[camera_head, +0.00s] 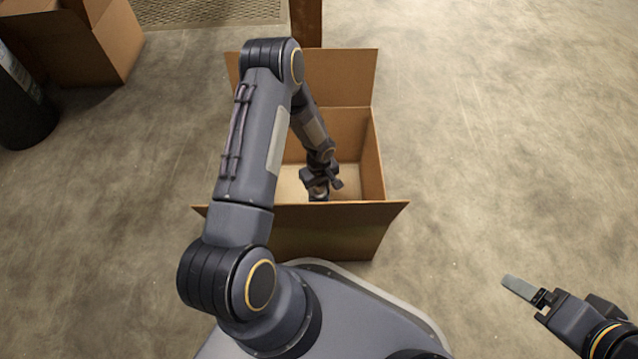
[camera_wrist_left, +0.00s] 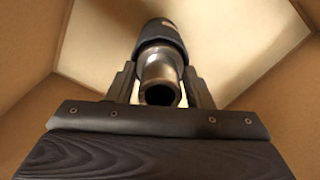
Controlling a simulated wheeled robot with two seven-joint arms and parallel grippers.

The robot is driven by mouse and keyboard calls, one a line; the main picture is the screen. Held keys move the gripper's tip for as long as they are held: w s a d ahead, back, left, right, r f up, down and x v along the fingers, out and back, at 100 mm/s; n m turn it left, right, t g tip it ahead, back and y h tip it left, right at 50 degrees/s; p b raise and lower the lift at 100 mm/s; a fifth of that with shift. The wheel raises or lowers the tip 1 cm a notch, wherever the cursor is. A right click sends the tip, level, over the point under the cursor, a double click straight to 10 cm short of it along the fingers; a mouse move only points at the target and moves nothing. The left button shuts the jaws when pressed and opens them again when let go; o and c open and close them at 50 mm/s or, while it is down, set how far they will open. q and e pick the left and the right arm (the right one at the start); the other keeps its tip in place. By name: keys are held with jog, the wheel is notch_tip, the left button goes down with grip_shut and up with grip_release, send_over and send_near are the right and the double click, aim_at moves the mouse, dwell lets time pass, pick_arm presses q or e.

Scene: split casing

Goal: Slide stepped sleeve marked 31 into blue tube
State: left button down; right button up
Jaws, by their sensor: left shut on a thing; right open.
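My left arm reaches down into an open cardboard box, and its gripper (camera_head: 322,182) is low inside. In the left wrist view its two fingers are shut on a shiny metal stepped sleeve (camera_wrist_left: 162,72), with the hollow end facing the camera. A dark blue-black tube (camera_wrist_left: 160,36) is lined up directly beyond the sleeve, around or against its far end; I cannot tell how deep the sleeve sits. No number is readable on the sleeve. In the head view the sleeve and tube cannot be made out. My right gripper (camera_head: 527,295) is open and empty, outside the box at lower right.
The cardboard box (camera_head: 320,235) has its flaps folded out, and its walls surround my left gripper closely. Another carton (camera_head: 110,45) and a dark cylinder (camera_head: 22,105) stand at upper left. A brown post (camera_head: 306,22) is behind the box. The floor to the right is clear.

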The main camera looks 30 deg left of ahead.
pick_arm(q)
jog(key=c, duration=0.7)
grip_release()
jog(key=shift+o, duration=0.4)
notch_tip(320, 180, up, 8)
jog(key=p, duration=0.5)
jog(key=shift+r, duration=0.1)
